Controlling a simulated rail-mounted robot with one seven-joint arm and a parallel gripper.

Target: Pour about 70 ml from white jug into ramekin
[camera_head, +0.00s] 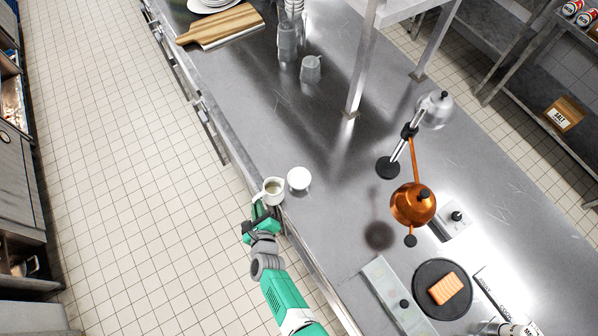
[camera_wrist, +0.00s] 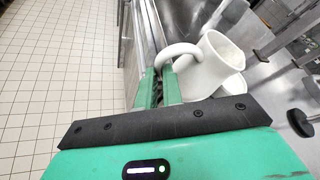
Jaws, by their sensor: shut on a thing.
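The white jug (camera_head: 273,190) is at the counter's near edge in the head view, with pale liquid visible inside. My gripper (camera_head: 258,209) is shut on the jug's handle. In the wrist view my green fingers (camera_wrist: 167,88) close around the handle, and the jug (camera_wrist: 207,64) stands beyond them, looking close to upright. The white ramekin (camera_head: 298,178) sits on the steel counter just right of the jug. In the wrist view the ramekin (camera_wrist: 233,86) is partly hidden behind the jug. I cannot tell whether the ramekin holds anything.
A copper heat lamp (camera_head: 413,204) hangs over the counter to the right. A dark round plate (camera_head: 443,304) with an orange-pink slab is at lower right. Clear glasses (camera_head: 311,68) and a wooden board (camera_head: 221,25) are farther back. Bare counter lies behind the ramekin.

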